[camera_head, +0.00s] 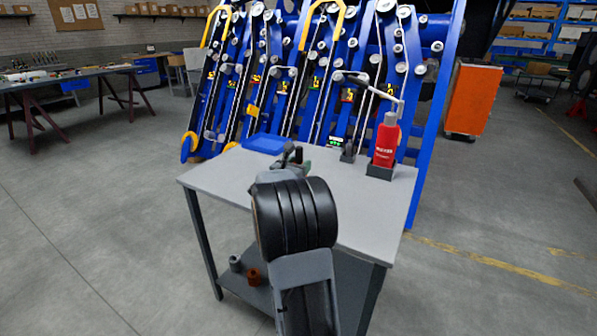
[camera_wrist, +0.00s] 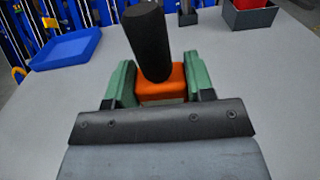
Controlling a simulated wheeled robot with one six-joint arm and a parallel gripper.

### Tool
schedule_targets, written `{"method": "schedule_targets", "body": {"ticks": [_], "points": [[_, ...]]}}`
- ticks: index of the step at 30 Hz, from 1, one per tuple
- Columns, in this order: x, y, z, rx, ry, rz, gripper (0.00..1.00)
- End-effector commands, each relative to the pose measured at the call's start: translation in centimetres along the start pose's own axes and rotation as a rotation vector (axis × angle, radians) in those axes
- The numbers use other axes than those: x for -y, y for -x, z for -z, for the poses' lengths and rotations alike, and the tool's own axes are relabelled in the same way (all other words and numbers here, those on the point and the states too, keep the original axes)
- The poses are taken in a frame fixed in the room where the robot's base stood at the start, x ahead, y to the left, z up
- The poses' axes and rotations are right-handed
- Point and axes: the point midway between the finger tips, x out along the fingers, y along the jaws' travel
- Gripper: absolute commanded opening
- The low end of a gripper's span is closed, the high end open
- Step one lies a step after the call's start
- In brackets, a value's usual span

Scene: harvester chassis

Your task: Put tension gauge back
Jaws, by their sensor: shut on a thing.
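In the wrist view, the tension gauge (camera_wrist: 163,88) shows as an orange block with a thick black cylinder rising from it, tilted a little to the left. My gripper (camera_wrist: 161,82) is shut on the orange block, with a green pad on each side. The gauge is above the grey table (camera_wrist: 250,75); I cannot tell how large the gap is. In the head view, my gripper (camera_head: 296,163) is over the table's middle, and my arm hides most of the gauge.
A blue tray (camera_head: 264,145) lies at the back left of the table. A red bottle (camera_head: 386,143) stands in a dark box (camera_head: 379,172) at the back right. The blue harvester chassis (camera_head: 300,70) rises behind. A lower shelf holds small parts. The table's right front is clear.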

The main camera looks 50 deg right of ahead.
Motion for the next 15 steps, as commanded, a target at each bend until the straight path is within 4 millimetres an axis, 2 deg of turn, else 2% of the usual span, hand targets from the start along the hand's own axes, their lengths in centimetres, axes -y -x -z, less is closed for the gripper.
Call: {"method": "schedule_targets", "body": {"ticks": [1,4,15], "points": [[-0.02,0.01,0.81,0.001,0.001,0.0,0.1],[-0.03,0.02,1.6,0.002,0.0,-0.001,0.1],[-0.02,0.04,1.79,0.003,-0.002,-0.001,0.1]]}}
